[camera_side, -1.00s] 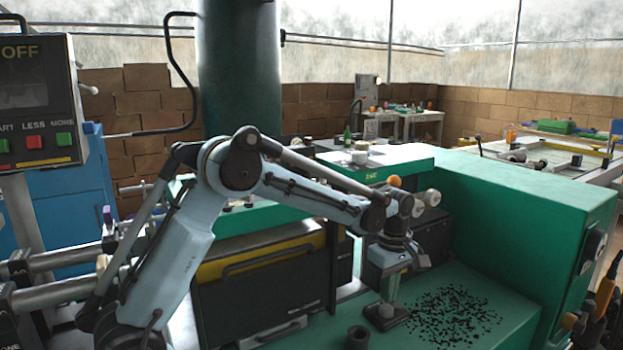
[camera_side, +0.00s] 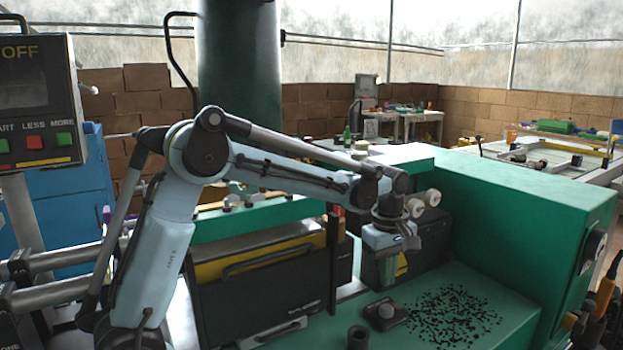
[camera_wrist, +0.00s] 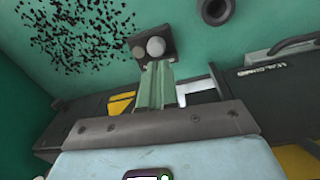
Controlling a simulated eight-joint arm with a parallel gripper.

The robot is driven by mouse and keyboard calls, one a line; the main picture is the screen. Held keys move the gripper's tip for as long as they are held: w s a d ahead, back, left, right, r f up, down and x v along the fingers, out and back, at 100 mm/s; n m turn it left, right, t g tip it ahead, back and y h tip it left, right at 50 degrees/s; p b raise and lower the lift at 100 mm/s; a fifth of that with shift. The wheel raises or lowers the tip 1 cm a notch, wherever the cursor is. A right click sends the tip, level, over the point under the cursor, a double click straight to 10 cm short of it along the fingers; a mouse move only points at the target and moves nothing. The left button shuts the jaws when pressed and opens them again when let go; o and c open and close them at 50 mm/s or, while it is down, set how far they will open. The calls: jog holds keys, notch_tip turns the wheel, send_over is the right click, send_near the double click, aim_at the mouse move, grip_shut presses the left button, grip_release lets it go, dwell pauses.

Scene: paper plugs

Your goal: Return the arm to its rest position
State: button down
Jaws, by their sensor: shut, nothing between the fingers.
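My arm is bent over the green bench (camera_side: 330,330) in the side view, with my gripper (camera_side: 395,272) pointing down. The pale green fingers of my gripper (camera_wrist: 157,70) are together and hold nothing in the wrist view. The gripper is above and apart from a small dark block with a round grey knob (camera_side: 387,313). This block also shows just beyond the fingertips in the wrist view (camera_wrist: 152,46).
Many small black bits (camera_side: 458,312) lie scattered right of the block. A dark round cup (camera_side: 358,338) stands at the front. A black case with a handle (camera_side: 265,285) stands left of the gripper. A tall green housing (camera_side: 520,215) bounds the right.

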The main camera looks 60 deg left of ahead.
jog(key=s+d+r+m+t, duration=0.1)
jog(key=s+m+t, duration=0.2)
jog(key=s+m, duration=0.5)
jog(key=s+d+r+m+t, duration=0.2)
jog(key=s+m+t, duration=0.1)
jog(key=s+m, duration=0.5)
jog(key=shift+s+t, duration=0.3)
jog(key=shift+s, duration=0.05)
